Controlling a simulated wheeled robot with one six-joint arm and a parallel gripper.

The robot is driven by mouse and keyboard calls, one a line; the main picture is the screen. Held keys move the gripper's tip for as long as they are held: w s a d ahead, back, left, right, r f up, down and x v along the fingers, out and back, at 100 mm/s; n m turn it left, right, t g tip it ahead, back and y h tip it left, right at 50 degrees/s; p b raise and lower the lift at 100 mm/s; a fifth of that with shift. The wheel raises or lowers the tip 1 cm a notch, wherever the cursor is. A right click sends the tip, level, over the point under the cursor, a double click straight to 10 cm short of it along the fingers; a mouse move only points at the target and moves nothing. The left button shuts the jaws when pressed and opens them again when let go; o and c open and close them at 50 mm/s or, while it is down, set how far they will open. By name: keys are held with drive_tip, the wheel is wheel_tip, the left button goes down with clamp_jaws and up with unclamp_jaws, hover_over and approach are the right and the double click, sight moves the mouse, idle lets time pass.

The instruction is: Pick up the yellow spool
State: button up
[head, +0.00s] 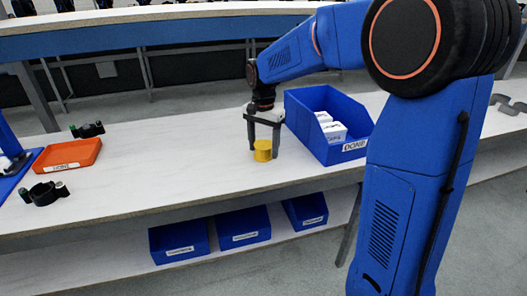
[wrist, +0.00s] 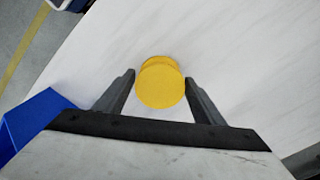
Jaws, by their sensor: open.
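The yellow spool (head: 262,151) stands upright on the white tabletop, left of the blue bin. My gripper (head: 262,153) is over it, pointing down, with its dark fingers on either side of the spool. In the wrist view the yellow spool (wrist: 161,82) shows from above, in line with the gap between the two open fingertips of my gripper (wrist: 160,80). I see a gap between each finger and the spool. I cannot tell exactly how low the fingertips reach.
A blue bin (head: 305,125) labelled DONE holds white boxes (head: 333,131) just right of my gripper. An orange tray (head: 68,157) and dark clamp-like parts (head: 45,194) are at the left. Blue bins (head: 243,227) sit on the lower shelf. The middle tabletop is clear.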

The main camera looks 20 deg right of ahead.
drive_tip(key=c, duration=0.9)
